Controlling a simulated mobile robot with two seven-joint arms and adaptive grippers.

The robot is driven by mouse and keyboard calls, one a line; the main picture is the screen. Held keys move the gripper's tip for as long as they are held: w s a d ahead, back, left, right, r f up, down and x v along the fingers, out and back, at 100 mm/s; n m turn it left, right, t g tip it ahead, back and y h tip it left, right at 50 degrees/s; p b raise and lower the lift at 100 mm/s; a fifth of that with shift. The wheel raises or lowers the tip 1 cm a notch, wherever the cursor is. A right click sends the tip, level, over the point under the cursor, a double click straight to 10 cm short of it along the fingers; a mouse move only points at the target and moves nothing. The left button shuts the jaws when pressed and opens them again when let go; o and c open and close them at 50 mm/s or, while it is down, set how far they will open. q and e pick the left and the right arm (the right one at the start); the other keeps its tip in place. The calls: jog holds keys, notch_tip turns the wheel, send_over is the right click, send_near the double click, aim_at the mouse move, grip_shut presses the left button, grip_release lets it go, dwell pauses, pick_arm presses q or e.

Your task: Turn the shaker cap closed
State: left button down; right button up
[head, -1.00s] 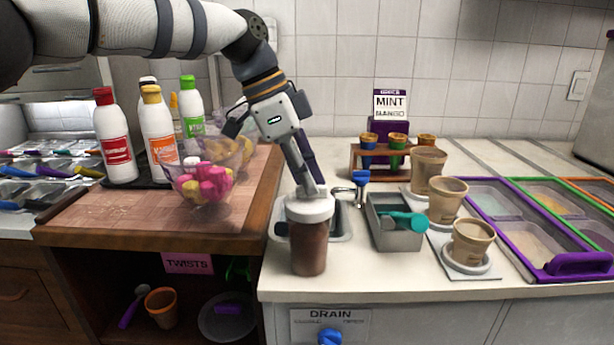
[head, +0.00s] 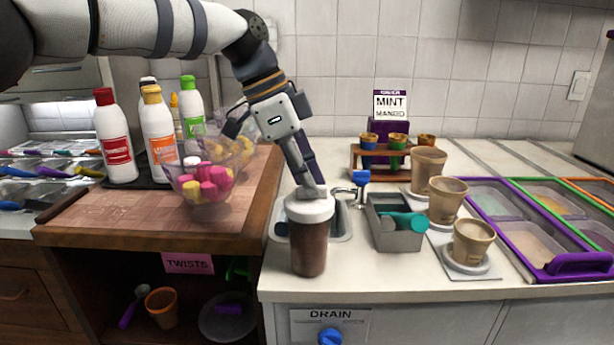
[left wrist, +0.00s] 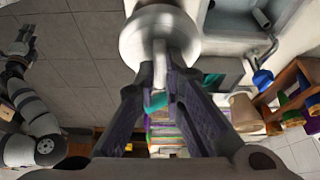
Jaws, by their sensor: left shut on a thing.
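The shaker (head: 310,248) is a brown, upright container with a white cap (head: 310,208), standing at the front left of the white counter. My left gripper (head: 312,190) points down onto the cap from above. In the left wrist view, the gripper's fingers (left wrist: 163,68) are shut on a pale raised piece at the centre of the round cap (left wrist: 140,40). Whether the cap is fully closed cannot be told. My right gripper is not in the head view; in the left wrist view an open gripper (left wrist: 22,38) of my other arm shows at the far left, away from the shaker.
A sink (head: 345,225) lies right behind the shaker. A grey bin (head: 395,238) with a teal scoop and several brown cups (head: 472,240) stand to the right. A glass bowl (head: 205,208) and bottles (head: 158,135) stand on the wooden counter at left.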

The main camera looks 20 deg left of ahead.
pick_arm(q)
jog(key=c, duration=1.7)
grip_release()
jog(key=v, duration=1.2)
jog(key=shift+d, duration=0.1)
